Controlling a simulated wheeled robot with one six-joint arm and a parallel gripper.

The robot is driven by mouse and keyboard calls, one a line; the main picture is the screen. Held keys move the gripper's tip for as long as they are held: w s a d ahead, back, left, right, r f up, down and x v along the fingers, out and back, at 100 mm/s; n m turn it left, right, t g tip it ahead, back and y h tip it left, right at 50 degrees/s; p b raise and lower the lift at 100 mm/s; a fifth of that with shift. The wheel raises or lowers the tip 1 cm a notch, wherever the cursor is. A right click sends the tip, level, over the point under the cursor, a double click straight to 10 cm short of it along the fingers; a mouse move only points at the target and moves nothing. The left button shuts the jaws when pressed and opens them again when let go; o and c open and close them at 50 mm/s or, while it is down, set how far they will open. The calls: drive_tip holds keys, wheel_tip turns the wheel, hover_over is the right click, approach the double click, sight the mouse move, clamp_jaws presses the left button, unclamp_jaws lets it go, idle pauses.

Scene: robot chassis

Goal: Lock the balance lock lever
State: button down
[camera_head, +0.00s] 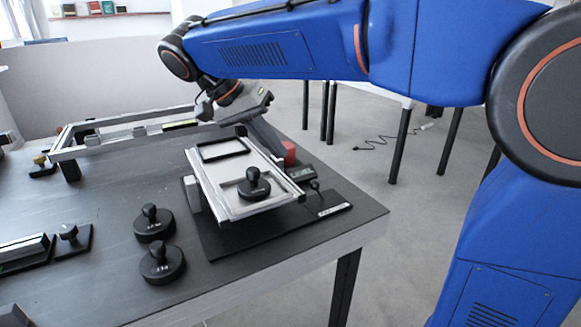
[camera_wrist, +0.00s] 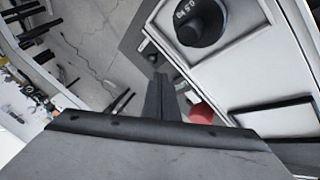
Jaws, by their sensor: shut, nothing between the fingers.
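The balance is a white platform with a raised rim (camera_head: 222,163) on a dark base plate (camera_head: 335,228) at the table's right corner. A black knobbed weight (camera_head: 254,184) stands in its near recess; the weight also shows in the wrist view (camera_wrist: 203,22). A red part (camera_head: 289,153), possibly the lock lever, sits at the balance's right side; in the wrist view the red part (camera_wrist: 201,112) is partly hidden by my gripper's body. My gripper (camera_head: 277,146) is shut and empty, pointing down beside the platform's right edge, close to the red part. Its closed fingers show in the wrist view (camera_wrist: 160,85). Contact cannot be told.
Two black weights (camera_head: 154,223) (camera_head: 162,262) stand on the dark table left of the balance. A metal frame (camera_head: 120,132) lies farther back. A small display (camera_head: 302,173) sits near the red part. Open floor (camera_head: 390,185) lies beyond the table's right edge.

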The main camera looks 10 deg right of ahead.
drive_tip(key=shift+f, duration=0.1)
idle(0.3)
drive_tip(key=x, duration=0.9)
drive_tip(key=shift+d+f, duration=0.25)
drive_tip(key=shift+f, duration=0.05)
drive_tip(key=shift+w+d+r+y, duration=0.2)
drive_tip(key=shift+d+r+y, duration=0.1)
drive_tip(key=shift+d+y, duration=0.25)
drive_tip(key=d+y, duration=0.1)
drive_tip(key=y, duration=0.1)
drive_tip(key=w+d+r+g+y, duration=0.1)
drive_tip(key=d+y, duration=0.3)
drive_tip(key=shift+w+d+r+g, duration=0.1)
drive_tip(key=shift+w+r+g, duration=0.15)
drive_tip(key=shift+g, duration=0.15)
idle(0.3)
drive_tip(key=shift+r, duration=0.15)
drive_tip(key=shift+r, duration=0.65)
